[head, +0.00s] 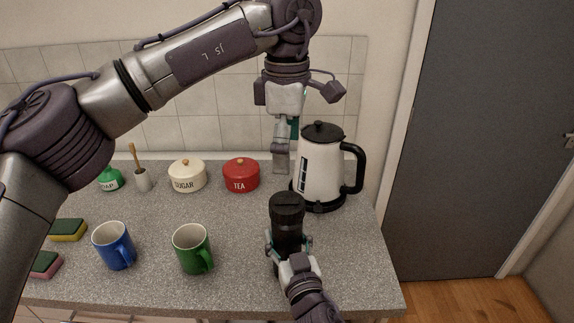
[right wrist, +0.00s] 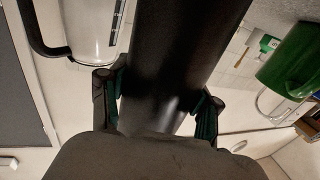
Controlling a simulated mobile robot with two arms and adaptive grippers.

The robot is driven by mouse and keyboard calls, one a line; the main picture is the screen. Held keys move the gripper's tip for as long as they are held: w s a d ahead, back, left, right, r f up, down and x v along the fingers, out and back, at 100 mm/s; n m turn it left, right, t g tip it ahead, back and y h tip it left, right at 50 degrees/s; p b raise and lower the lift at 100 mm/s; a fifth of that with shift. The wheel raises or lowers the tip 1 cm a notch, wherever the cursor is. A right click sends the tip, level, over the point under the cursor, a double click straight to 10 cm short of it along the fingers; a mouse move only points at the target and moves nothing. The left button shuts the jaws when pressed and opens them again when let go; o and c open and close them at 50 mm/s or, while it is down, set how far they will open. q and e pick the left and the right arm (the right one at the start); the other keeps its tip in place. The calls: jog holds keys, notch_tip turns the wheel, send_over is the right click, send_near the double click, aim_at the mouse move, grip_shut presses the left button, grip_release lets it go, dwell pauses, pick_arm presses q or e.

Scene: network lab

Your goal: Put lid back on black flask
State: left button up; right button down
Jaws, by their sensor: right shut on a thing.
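The black flask (head: 288,232) stands upright near the right front of the counter. A wider dark cap-like top (head: 287,203) sits on it and looks like the lid; I cannot tell whether it is fully seated. My right gripper (head: 289,245) is shut around the flask's body. In the right wrist view the flask (right wrist: 170,60) runs between the two fingers of this gripper (right wrist: 158,112). My left gripper (head: 284,160) points down behind and above the flask, close to the kettle's left side. It holds nothing I can see, and its finger gap is unclear.
A white kettle (head: 321,168) with a black handle stands just behind the flask. A green mug (head: 191,250) and a blue mug (head: 113,246) stand to the left. Red tea (head: 241,177) and cream sugar (head: 187,177) pots stand behind. Sponges (head: 67,230) lie far left.

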jog(key=shift+c, duration=0.8)
grip_release()
jog(key=shift+s+d, duration=0.15)
jog(key=shift+s, duration=0.35)
jog(key=v, duration=1.1)
jog(key=shift+s+f, duration=0.1)
